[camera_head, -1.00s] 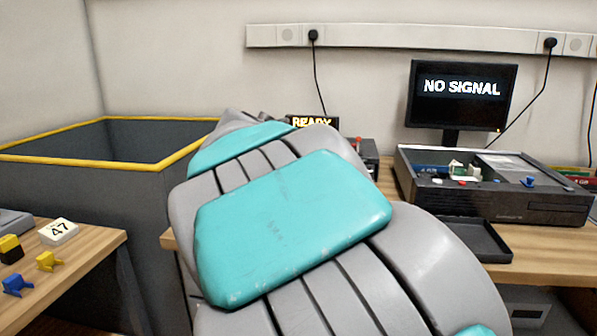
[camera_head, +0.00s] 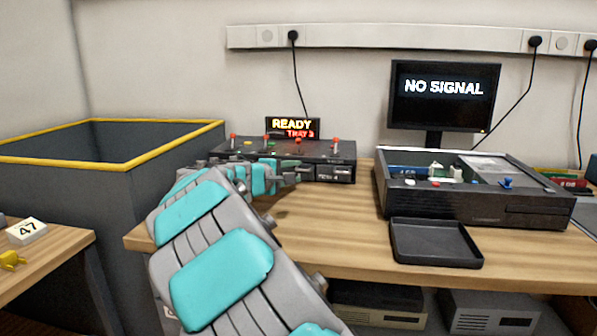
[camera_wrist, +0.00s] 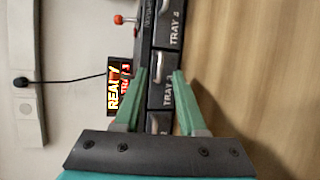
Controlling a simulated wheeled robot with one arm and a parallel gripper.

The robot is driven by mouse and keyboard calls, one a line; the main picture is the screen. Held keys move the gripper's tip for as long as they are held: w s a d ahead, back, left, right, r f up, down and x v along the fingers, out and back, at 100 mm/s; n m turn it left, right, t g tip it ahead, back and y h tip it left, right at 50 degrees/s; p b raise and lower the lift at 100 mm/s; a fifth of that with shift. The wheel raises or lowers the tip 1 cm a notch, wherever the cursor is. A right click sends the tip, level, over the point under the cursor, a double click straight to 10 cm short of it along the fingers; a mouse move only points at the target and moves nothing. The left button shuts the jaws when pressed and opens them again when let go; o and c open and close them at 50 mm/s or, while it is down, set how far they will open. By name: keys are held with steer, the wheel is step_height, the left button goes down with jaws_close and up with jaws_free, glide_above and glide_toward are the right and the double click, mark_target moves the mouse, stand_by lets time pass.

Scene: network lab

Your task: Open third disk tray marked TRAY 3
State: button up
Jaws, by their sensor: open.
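The dark disk unit (camera_head: 335,150) stands on the wooden bench, with red-knobbed levers on top. My gripper (camera_head: 292,178) is at its front face, and my arm hides part of that face. The wrist view is turned sideways. There, the tray marked TRAY 3 (camera_wrist: 160,97) looks closed, with a pale handle on its front. My gripper (camera_wrist: 160,73) is open, one green finger on each side of that tray front. I cannot tell whether the fingers touch it. TRAY 4 (camera_wrist: 166,35) is beside it and also looks closed.
A lit sign (camera_head: 292,127) behind the unit reads READY, TRAY 3. An open computer case (camera_head: 480,210) and an empty black tray (camera_head: 435,243) stand to the right. A grey bin with a yellow rim (camera_head: 165,147) is at the left. The bench front is clear.

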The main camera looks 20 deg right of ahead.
steer(key=shift+x, duration=1.4)
steer(key=shift+c, duration=0.2)
jaws_close()
